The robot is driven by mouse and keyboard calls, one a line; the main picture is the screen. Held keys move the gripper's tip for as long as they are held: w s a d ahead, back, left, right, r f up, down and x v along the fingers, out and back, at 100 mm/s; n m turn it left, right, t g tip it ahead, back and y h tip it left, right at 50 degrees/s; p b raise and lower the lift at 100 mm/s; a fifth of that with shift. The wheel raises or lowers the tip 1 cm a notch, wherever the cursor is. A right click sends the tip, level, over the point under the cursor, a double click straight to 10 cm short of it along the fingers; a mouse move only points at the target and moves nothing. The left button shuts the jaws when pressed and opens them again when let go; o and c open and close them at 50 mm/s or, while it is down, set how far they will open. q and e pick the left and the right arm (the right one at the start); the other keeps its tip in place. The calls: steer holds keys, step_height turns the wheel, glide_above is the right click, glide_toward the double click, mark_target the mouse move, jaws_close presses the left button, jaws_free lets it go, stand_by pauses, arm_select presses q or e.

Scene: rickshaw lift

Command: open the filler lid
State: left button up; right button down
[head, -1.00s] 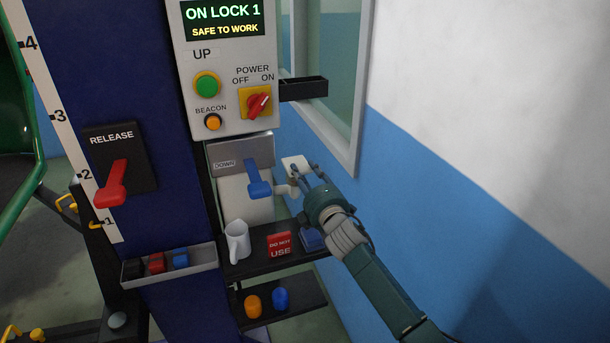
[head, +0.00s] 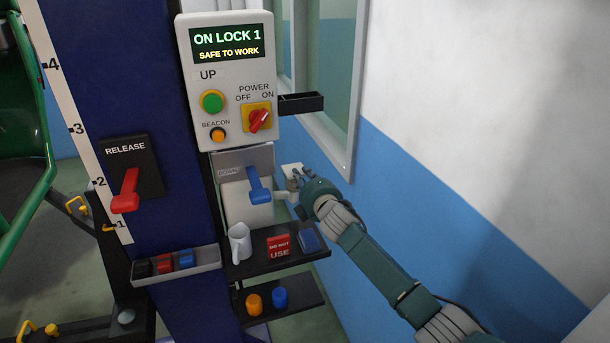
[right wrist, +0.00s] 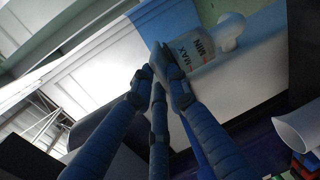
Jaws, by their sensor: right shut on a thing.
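The filler lid (head: 291,169) is a small, pale, flat piece at the right side of the white tank (head: 238,207), below the control box. My right gripper (head: 294,180) is at the lid, with its fingers closed together on it and partly covering it. In the right wrist view, the dark blue fingers (right wrist: 160,72) meet at a pale edge beside the tank's MIN/MAX label (right wrist: 195,52). The lid's hinge and opening are hidden, so I cannot tell how far it is raised. My left gripper is out of view.
The blue DOWN lever (head: 258,186) sticks out just left of my right gripper. Below are a shelf with a white jug (head: 239,243) and a red DO NOT USE block (head: 279,246). The blue and white wall (head: 425,190) stands to the right.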

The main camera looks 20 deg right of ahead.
mark_target(301, 173)
steer(key=shift+t, duration=0.3)
steer(key=r, duration=0.2)
steer(key=w+r+p, duration=0.1)
steer(key=r, duration=0.1)
steer(key=shift+w+r, duration=0.1)
steer(key=shift+r, duration=0.3)
steer(key=shift+w+r, duration=0.2)
steer(key=shift+r, duration=0.15)
steer(key=shift+w+r, duration=0.5)
steer(key=shift+w, duration=0.15)
steer(key=shift+w+a+r, duration=0.1)
steer(key=shift+w+r, duration=0.15)
steer(key=shift+w, duration=0.3)
steer(key=shift+w+r, duration=0.25)
steer(key=shift+w, duration=0.25)
steer(key=c, duration=1.7)
jaws_free()
steer(key=shift+w+f, duration=0.25)
steer(key=shift+f, duration=0.25)
steer(key=s, duration=0.5)
steer(key=s+r, duration=0.1)
steer(key=s, duration=0.1)
steer(key=shift+s+r, duration=0.1)
steer(key=shift+s, duration=0.3)
